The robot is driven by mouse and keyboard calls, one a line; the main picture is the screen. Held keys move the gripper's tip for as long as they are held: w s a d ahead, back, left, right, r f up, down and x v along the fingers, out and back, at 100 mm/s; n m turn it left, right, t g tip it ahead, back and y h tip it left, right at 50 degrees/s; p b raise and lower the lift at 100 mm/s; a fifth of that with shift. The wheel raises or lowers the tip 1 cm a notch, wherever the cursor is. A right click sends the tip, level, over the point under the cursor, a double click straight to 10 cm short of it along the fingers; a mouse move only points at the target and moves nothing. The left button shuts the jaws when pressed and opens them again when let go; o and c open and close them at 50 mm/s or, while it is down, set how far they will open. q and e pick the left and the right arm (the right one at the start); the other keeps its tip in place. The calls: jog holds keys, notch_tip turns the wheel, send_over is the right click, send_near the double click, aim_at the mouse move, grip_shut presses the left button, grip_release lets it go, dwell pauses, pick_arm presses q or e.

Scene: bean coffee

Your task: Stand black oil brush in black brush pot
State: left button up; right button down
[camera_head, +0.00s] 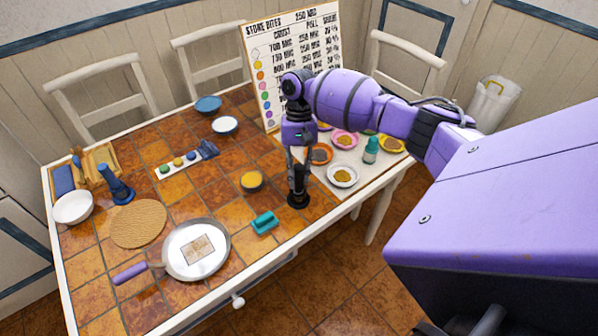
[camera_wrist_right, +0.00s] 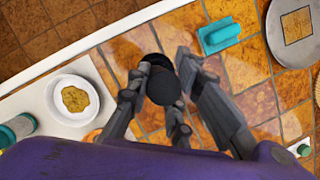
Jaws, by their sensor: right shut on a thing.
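My right gripper (camera_head: 297,172) points down over the tiled table, near its front right edge. In the wrist view its fingers (camera_wrist_right: 165,98) are shut around a dark round-topped thing, which looks like the black oil brush (camera_wrist_right: 163,86). The black brush pot (camera_head: 298,200) stands on the table directly below the gripper; a black round part of it (camera_wrist_right: 156,60) seems to show just beyond the brush. The gripper hides most of the brush, so I cannot tell whether its lower end is inside the pot. My left gripper is not in view.
A teal block-like tool (camera_head: 264,222) and an orange-filled bowl (camera_head: 251,181) stand left of the pot. A pan (camera_head: 196,250) lies at the front. A white bowl (camera_head: 342,175) and a teal bottle (camera_head: 371,150) are to the right. A menu board (camera_head: 292,60) stands behind.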

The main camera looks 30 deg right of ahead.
jog(key=shift+f, duration=0.3)
jog(key=c, duration=1.5)
grip_release()
jog(key=v, duration=1.2)
jog(key=shift+s, duration=0.1)
